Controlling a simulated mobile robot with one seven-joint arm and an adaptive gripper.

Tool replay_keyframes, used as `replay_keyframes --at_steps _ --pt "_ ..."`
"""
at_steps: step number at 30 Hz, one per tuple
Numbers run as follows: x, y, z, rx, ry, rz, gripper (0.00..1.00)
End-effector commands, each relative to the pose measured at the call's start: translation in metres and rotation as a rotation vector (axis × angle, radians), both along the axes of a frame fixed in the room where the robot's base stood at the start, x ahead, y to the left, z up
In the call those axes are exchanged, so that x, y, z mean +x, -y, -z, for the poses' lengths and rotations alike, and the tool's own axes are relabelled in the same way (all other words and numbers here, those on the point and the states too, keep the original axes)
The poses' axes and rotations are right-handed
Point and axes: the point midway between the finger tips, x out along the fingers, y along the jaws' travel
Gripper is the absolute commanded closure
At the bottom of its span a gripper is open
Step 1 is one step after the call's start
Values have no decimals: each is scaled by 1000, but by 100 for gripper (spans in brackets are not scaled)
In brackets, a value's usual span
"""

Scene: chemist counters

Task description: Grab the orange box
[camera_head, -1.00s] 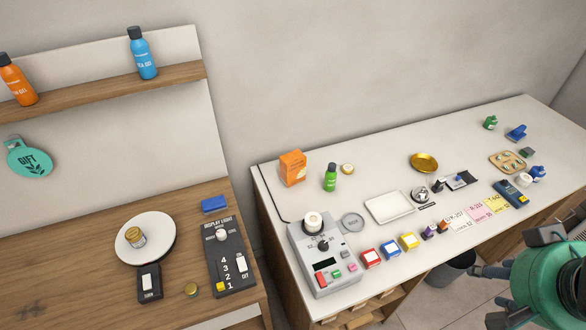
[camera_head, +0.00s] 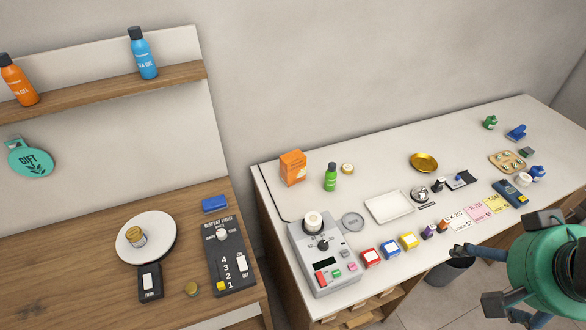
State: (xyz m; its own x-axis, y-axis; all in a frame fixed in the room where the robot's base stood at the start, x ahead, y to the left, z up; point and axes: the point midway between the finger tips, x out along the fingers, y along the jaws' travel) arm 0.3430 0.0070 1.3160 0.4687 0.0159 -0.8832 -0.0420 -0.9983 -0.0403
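The orange box (camera_head: 293,168) stands upright at the back left corner of the white counter (camera_head: 385,173), with a white patch on its lower front. A green bottle (camera_head: 331,177) stands just to its right, apart from it. My arm shows at the lower right edge as a green joint with dark parts. Two dark parts at its left may be fingers, but I cannot tell, so the gripper's state is unclear. Whatever that arm end is, it is far to the right of the orange box and touches nothing on the counter.
A grey device (camera_head: 324,259) with a white jar stands in front of the box. A wooden counter (camera_head: 75,268) with a light panel (camera_head: 231,255) is at left.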

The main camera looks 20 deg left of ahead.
Motion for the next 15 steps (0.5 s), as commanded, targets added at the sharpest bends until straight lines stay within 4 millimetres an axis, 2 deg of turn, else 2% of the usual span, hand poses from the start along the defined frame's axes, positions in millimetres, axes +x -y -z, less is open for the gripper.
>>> replay_keyframes --at_steps 5,15 --pt "31 -15 -14 72 -15 77 8" --pt "112 -62 -34 260 -65 301 8"
